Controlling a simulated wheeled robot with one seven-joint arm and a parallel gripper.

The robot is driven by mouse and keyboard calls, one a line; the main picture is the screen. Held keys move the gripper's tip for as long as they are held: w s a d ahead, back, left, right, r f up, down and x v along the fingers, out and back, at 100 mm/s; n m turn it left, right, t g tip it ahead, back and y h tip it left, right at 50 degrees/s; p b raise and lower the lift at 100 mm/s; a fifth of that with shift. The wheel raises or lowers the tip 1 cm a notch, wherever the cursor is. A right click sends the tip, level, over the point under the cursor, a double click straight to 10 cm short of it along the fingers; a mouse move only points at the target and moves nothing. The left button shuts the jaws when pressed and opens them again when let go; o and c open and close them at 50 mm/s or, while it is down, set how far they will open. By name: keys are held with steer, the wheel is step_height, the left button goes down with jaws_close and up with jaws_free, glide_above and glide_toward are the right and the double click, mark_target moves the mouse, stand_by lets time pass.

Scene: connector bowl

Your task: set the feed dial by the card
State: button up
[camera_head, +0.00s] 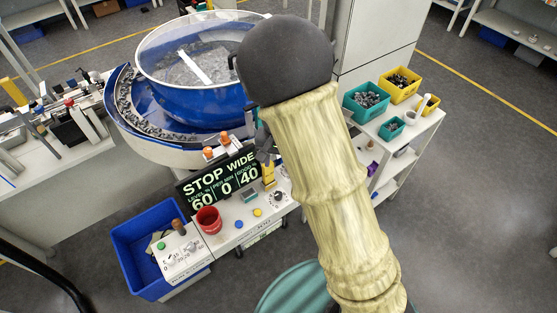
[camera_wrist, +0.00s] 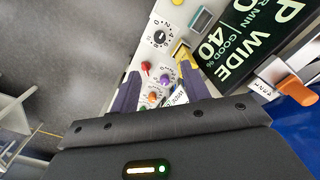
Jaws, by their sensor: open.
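In the wrist view a black dial (camera_wrist: 159,38) with a numbered ring sits on the pale panel; it also shows beside my arm in the head view (camera_head: 278,198). Smaller knobs lie between my fingers: red (camera_wrist: 146,66), purple (camera_wrist: 165,77), orange (camera_wrist: 152,97) and green (camera_wrist: 142,111). I cannot tell which one is the feed dial. A white lettered label or card (camera_wrist: 179,97) is by the right finger, too small to read. My gripper (camera_wrist: 159,78) is open over this panel, its fingers apart with nothing clearly gripped. My arm hides much of it in the head view.
A display (camera_head: 218,184) reads STOP WIDE, 60, 0, 40. The blue feeder bowl (camera_head: 205,100) stands behind. A red cup (camera_head: 208,219), blue button and yellow button are on the console. A blue bin (camera_head: 136,240) is left; shelves with parts bins (camera_head: 365,102) are right.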

steer(key=s+d+r+n+t, duration=0.2)
steer(key=s+d+r, duration=0.6)
steer(key=s+d, duration=0.4)
steer(key=shift+s+d+r+n+t, duration=0.15)
steer(key=shift+s+d+n+t, duration=0.2)
steer(key=shift+d, duration=0.6)
steer(key=shift+c, duration=0.5)
